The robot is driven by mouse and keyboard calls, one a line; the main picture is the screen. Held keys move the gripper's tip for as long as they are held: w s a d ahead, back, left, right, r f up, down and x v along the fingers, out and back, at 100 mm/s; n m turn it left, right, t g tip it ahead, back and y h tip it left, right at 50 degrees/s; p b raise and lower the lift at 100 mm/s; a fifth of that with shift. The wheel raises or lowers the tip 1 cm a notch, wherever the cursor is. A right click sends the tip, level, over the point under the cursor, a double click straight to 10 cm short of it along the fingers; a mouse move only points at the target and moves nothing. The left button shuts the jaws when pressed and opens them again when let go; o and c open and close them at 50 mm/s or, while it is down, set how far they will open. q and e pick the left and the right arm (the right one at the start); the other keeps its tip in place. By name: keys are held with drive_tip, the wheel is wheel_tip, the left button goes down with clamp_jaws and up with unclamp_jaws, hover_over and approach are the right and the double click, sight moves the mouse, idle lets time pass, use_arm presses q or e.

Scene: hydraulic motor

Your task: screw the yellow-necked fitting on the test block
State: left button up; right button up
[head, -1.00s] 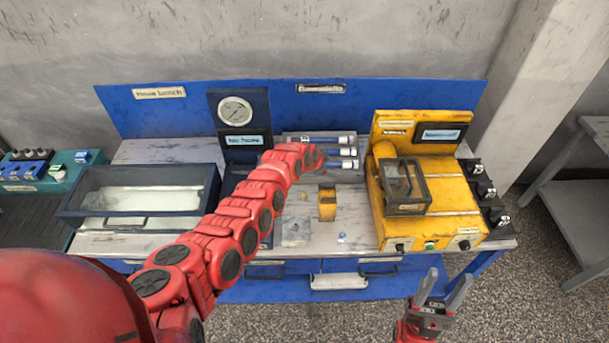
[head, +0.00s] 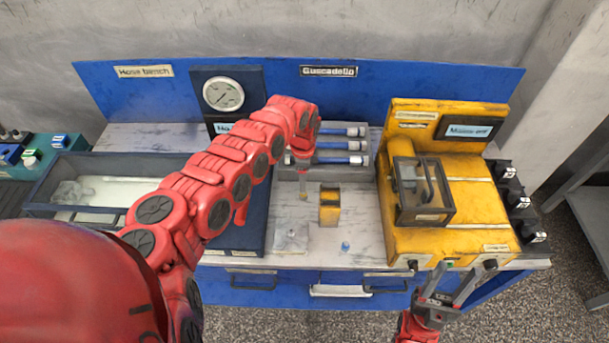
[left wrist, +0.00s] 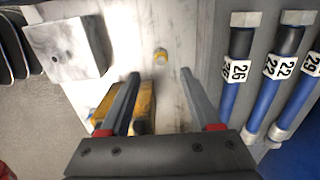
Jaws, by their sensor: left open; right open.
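The fitting with a yellow neck (left wrist: 161,56) stands on the bench top in the left wrist view, just beyond and between my fingertips, apart from them. My left gripper (left wrist: 162,74) is open and empty, pointing down. In the head view my left gripper (head: 303,184) hangs left of the yellow block (head: 329,208) and largely covers the fitting. The pale grey block with a hole (left wrist: 75,48), which looks like the test block, also shows in the head view (head: 291,238), in front of the gripper. My right gripper (head: 455,277) is open and empty at the bench's front right.
A rack with blue numbered hoses (head: 340,160) lies behind the left gripper. A small blue-topped part (head: 345,246) stands near the front edge. A yellow machine (head: 460,205) fills the right side, and a gauge stand (head: 223,95) rises behind my left arm.

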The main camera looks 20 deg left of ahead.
sight(303, 194)
use_arm(q)
wheel_tip(303, 194, down, 8)
drive_tip(key=b, duration=0.6)
drive_tip(key=shift+w+f, duration=0.1)
drive_tip(key=shift+f, duration=0.15)
drive_tip(key=shift+r, duration=0.1)
clamp_jaws()
drive_tip(key=shift+r+p, duration=2.5)
drive_tip(key=shift+r, duration=0.55)
